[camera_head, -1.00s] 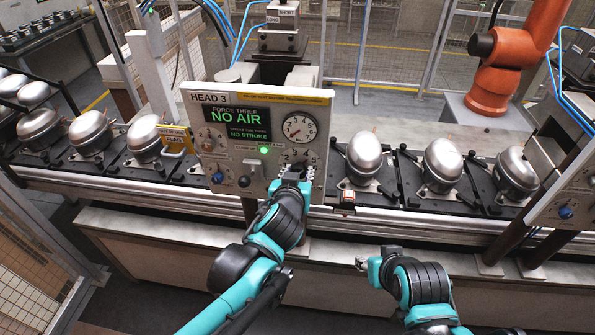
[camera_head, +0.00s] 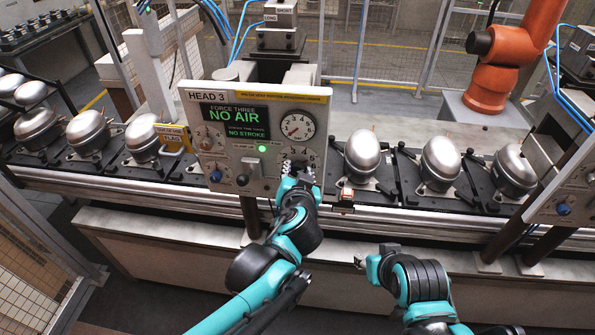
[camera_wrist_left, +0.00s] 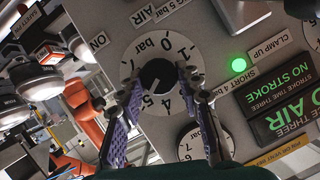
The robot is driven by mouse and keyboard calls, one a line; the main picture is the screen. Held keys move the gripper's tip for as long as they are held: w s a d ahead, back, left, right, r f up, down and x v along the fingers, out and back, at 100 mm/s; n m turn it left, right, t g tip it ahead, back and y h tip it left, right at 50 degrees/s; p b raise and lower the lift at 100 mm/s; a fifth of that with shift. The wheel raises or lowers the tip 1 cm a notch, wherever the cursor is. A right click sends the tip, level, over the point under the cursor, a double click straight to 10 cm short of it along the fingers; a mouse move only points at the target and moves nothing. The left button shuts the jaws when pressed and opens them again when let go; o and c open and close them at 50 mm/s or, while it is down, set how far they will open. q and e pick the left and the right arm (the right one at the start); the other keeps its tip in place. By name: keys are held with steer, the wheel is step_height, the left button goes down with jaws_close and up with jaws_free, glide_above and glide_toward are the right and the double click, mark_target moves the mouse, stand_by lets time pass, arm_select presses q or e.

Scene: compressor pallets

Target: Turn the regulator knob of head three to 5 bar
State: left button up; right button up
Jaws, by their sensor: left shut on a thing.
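The head three panel (camera_head: 222,165) stands upright before the line, its screen (camera_head: 236,122) reading NO AIR and NO STROKE. The regulator knob (camera_wrist_left: 158,76) is black, in the middle of a white numbered dial (camera_wrist_left: 140,48) in the left wrist view. My left gripper (camera_head: 298,170) is at the panel's lower right and hides most of the knob there. In the wrist view its fingers (camera_wrist_left: 158,92) are shut on the knob from two sides. The round gauge (camera_head: 298,125) above has its needle toward the lower left. My right gripper (camera_head: 374,258) hangs below the line, away from the panel; its opening is unclear.
A green lamp (camera_head: 262,149), a blue knob (camera_head: 215,176) and a dark knob (camera_head: 242,180) sit left of my gripper. Silver compressors (camera_head: 362,155) on black pallets line both sides of the panel. An orange robot arm (camera_head: 490,85) stands behind at right.

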arm_select(q)
steer(key=o, duration=1.2)
steer(key=shift+c, duration=0.2)
steer(key=v, duration=1.2)
steer(key=s+a+f+n+g+b, duration=0.2)
steer(key=s+a+f+g+b, duration=0.1)
steer(key=a+f, duration=0.6)
steer(key=s+a+f+n+g+b, duration=0.2)
steer(key=s+a+f, duration=0.3)
steer(key=a+f, duration=0.4)
step_height(320, 180, down, 2)
steer(key=shift+a+f+g+b, duration=0.1)
steer(key=shift+a+g+b, duration=0.3)
steer(key=shift+g+b, duration=0.45)
